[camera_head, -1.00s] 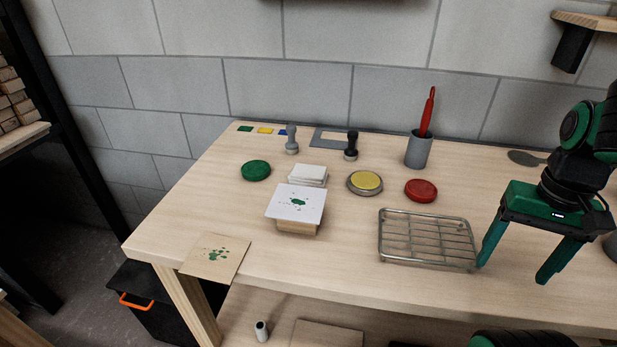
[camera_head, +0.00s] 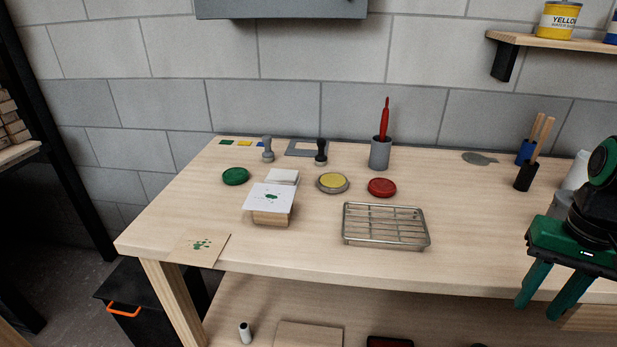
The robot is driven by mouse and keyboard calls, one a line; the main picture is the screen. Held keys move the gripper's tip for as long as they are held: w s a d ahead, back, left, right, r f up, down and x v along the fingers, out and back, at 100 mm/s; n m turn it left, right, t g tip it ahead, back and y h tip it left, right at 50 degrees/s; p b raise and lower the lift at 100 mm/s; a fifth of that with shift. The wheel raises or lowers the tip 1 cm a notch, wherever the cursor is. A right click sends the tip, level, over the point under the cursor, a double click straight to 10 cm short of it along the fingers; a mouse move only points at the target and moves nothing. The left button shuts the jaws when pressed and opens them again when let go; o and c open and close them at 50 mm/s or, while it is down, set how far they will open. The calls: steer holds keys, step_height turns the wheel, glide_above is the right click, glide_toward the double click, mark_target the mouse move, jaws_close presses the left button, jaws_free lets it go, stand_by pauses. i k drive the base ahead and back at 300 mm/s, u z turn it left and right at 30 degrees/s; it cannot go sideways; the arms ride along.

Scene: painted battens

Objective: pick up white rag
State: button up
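A small white folded stack (camera_head: 283,175), which looks like the white rag, lies on the workbench (camera_head: 320,262) left of centre. Its front is partly hidden by a white card with a green print (camera_head: 268,197) that rests on a wooden block (camera_head: 271,218). My gripper (camera_head: 538,310) is at the right, over the bench's front edge in the picture. Its two green fingers point down and are apart with nothing between them, far to the right of the white stack.
A wire rack (camera_head: 386,227) stands on the bench between my gripper and the card. Green (camera_head: 235,176), yellow (camera_head: 332,182) and red (camera_head: 382,187) pads, a grey cup (camera_head: 380,153) and stamps (camera_head: 320,152) stand around the stack. Brush pots (camera_head: 526,176) are at the right.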

mark_target(280, 176)
steer(key=z, duration=1.65)
steer(key=k, duration=1.15)
steer(key=u, duration=1.65)
steer(key=i, duration=1.45)
